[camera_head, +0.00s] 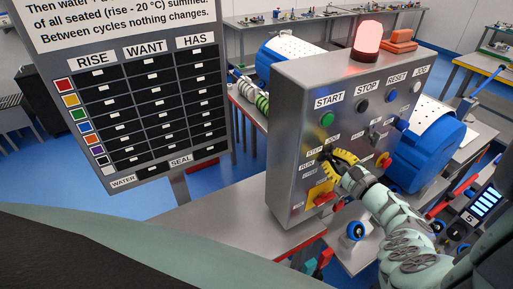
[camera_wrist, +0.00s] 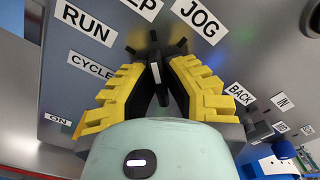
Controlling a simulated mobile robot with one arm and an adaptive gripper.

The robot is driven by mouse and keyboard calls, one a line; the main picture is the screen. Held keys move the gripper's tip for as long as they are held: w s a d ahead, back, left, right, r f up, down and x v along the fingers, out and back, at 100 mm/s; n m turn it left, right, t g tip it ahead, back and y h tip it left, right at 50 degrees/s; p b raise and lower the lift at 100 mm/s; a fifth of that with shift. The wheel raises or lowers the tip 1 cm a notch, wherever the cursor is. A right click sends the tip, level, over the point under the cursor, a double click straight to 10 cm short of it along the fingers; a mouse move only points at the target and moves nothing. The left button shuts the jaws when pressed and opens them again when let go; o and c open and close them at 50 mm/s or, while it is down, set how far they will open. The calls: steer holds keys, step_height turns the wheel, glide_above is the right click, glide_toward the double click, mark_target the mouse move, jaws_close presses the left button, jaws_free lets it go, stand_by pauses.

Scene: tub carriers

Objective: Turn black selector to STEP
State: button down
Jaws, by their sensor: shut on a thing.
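The black selector (camera_wrist: 155,72) sits on the grey face of the control box (camera_head: 290,110). It has a white pointer line and is partly hidden between the fingers. My gripper (camera_wrist: 156,55) is shut on it, with yellow-and-black fingers on both sides. In the head view my gripper (camera_head: 335,160) reaches the box from the lower right and covers the selector. Around it are the RUN label (camera_wrist: 87,24), the STEP label (camera_wrist: 140,6), cut off at the top, and the JOG label (camera_wrist: 200,17). The pointer line runs roughly upward; its exact label is hard to tell.
Close by are a green START button (camera_head: 327,119), a small BACK/JOG selector (camera_head: 378,137) and a red handle on a yellow plate (camera_head: 325,198). A red beacon (camera_head: 367,40) glows on top. A blue drum (camera_head: 425,150) stands right; a RISE/WANT/HAS board (camera_head: 130,90) stands left.

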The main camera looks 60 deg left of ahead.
steer(key=c, duration=0.9)
jaws_free()
steer(key=shift+d, duration=0.1)
steer(key=d, duration=0.8)
steer(key=s+d, duration=0.1)
steer(key=d, duration=0.2)
steer(key=shift+d, duration=0.4)
